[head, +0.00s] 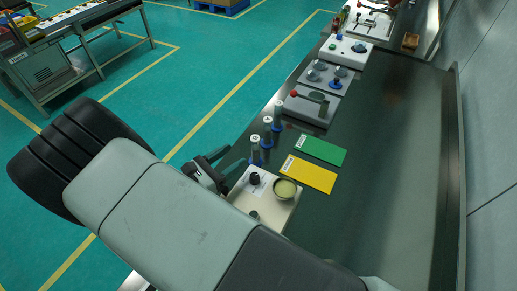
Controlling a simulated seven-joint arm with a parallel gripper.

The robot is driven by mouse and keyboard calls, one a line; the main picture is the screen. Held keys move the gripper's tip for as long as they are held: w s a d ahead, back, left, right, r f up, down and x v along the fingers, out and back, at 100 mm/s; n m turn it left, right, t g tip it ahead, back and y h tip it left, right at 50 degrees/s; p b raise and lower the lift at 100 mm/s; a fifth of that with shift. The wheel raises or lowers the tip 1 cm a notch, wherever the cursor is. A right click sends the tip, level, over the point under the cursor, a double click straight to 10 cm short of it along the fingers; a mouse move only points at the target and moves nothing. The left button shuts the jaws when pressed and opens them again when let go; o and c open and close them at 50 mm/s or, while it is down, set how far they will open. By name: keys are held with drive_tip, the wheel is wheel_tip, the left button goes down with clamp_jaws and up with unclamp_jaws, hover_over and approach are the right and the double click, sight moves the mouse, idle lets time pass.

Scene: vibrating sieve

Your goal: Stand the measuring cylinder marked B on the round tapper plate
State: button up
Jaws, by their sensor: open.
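A cream box (262,207) in front carries a dark knob and a round pale-topped dish (285,189). I cannot tell which round part is the tapper plate.
A green mat (319,150) and a yellow mat (308,173) lie right of the cylinders. A panel with several round parts (325,76) and a white unit (346,50) stand farther back. The bench's right side (395,170) is clear. My arm hides the near left area.

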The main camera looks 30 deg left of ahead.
sight(252, 142)
drive_tip(key=shift+n+y, duration=0.3)
drive_tip(key=x, duration=0.4)
drive_tip(key=shift+w+a+f, duration=0.1)
drive_tip(key=shift+w+f, duration=0.15)
drive_tip(key=shift+f, duration=0.2)
drive_tip(key=shift+x, duration=2.75)
drive_tip(key=shift+a+f, duration=0.1)
drive_tip(key=shift+a, duration=0.1)
clamp_jaws()
